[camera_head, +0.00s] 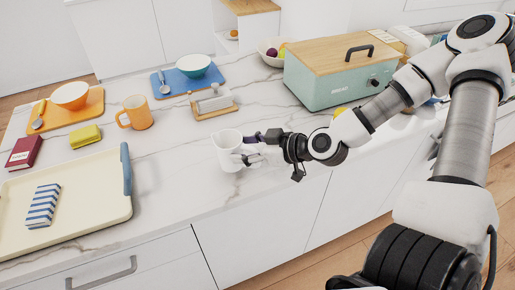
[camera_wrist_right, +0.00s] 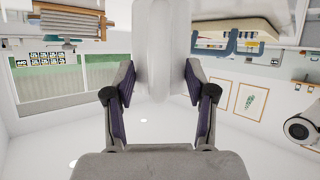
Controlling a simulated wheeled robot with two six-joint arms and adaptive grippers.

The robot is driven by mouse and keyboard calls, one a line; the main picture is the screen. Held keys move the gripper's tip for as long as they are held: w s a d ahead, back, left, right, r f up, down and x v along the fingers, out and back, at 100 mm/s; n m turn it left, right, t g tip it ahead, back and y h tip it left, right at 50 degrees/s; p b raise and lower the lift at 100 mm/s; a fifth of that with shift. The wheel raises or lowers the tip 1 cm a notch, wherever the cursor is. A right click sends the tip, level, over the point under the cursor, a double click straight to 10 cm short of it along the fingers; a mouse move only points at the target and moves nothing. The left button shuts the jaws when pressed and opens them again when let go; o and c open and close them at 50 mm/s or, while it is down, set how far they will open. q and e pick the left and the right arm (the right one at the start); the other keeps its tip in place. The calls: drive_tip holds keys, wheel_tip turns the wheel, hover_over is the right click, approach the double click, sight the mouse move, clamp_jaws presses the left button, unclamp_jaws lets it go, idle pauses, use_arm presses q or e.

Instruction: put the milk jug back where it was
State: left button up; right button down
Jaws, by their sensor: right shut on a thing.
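The white milk jug (camera_head: 226,153) is upright at the front part of the marble counter in the head view. My right gripper (camera_head: 247,150) comes in from the right and is shut on the jug. In the right wrist view the jug (camera_wrist_right: 161,45) fills the gap between the two dark-padded fingers. I cannot tell whether the jug's base touches the counter. My left gripper is not in view.
A cream tray (camera_head: 100,225) with a blue handle and a striped cloth (camera_head: 43,206) lies at left. An orange mug (camera_head: 136,113), a butter dish (camera_head: 213,104) and a green bread box (camera_head: 325,87) stand behind. Bare marble (camera_head: 175,165) lies between tray and jug.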

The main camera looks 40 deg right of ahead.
drive_tip(key=shift+w+f+b, duration=0.1)
drive_tip(key=shift+f+b, duration=0.05)
drive_tip(key=shift+b, duration=0.35)
drive_tip(key=shift+d+r+p, duration=0.25)
drive_tip(key=shift+r+p, duration=0.1)
drive_tip(key=shift+r, duration=0.3)
drive_tip(key=w+d+f, duration=0.1)
drive_tip(key=d, duration=0.1)
drive_tip(key=w+d+f+b, duration=0.1)
drive_tip(key=d+f, duration=0.1)
drive_tip(key=w+d+f+b, duration=0.1)
drive_tip(key=d+f, duration=0.1)
drive_tip(key=shift+w+d, duration=0.15)
drive_tip(key=shift+d, duration=0.1)
drive_tip(key=shift+r, duration=0.1)
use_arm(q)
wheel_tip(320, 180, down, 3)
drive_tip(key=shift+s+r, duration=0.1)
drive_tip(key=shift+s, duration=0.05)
use_arm(e)
drive_tip(key=shift+c, duration=1.6)
unclamp_jaws()
